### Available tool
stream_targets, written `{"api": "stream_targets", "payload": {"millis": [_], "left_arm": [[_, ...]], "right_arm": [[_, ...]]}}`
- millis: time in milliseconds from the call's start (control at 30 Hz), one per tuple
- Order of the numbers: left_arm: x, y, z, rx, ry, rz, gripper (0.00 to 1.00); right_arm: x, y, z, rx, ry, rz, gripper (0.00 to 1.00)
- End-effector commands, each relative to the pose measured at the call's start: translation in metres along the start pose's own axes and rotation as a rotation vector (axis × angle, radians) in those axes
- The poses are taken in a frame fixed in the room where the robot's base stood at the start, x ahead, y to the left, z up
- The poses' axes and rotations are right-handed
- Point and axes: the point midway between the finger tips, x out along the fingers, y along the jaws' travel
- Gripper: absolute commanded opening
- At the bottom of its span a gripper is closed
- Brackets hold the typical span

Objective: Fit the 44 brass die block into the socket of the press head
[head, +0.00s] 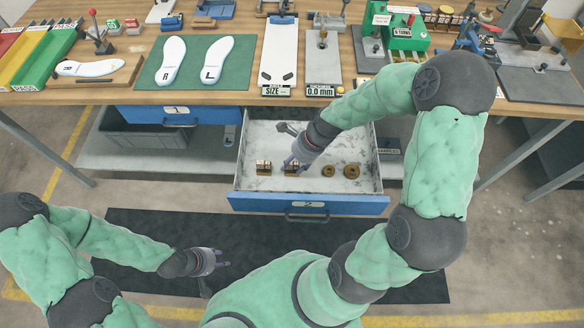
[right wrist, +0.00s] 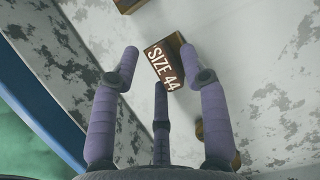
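The brass die block labelled "SIZE 44" (right wrist: 163,62) lies in the open drawer, seen close up in the right wrist view. In the head view it appears to be the second block from the left (head: 291,168), partly covered by my gripper. My right gripper (head: 290,162) reaches down into the drawer. Its fingers (right wrist: 159,68) are spread apart around the near end of the block, with gaps visible. My left gripper (head: 213,268) hangs empty over the dark floor mat, fingers spread. I cannot make out the press head's socket with certainty.
Another brass block (head: 263,167) and two round brass parts (head: 328,170) (head: 352,171) lie in the same blue-fronted drawer (head: 308,205). The bench (head: 130,96) above carries insoles on a green mat (head: 198,80), a size plate (head: 279,60) and a green machine (head: 400,35).

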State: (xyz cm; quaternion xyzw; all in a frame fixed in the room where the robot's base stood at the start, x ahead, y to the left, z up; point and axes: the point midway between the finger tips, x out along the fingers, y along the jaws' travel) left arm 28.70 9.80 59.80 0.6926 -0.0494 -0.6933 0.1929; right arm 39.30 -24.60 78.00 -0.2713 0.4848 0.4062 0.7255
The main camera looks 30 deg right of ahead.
Motion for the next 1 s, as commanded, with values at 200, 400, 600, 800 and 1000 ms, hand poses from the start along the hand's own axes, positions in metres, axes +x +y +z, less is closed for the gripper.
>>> {"api": "stream_targets", "payload": {"millis": [200,400,600,800,1000], "left_arm": [[0.0,0.0,0.0,0.0,0.0,0.0,0.4],[0.0,0.0,0.0,0.0,0.0,0.0,0.4],[-0.004,0.001,0.0,0.0,0.0,0.0,0.4],[-0.016,0.006,0.001,0.0,0.0,0.0,0.4],[-0.035,0.012,0.001,0.0,0.0,0.0,0.4]], "right_arm": [[0.0,0.0,0.0,0.0,0.0,0.0,0.0],[0.0,0.0,0.0,0.0,0.0,-0.001,0.0],[-0.005,0.0,0.002,0.0,0.0,-0.001,0.0],[-0.021,-0.001,0.009,-0.001,0.0,-0.003,0.0],[-0.057,0.004,0.007,0.003,0.0,-0.006,0.0]]}}
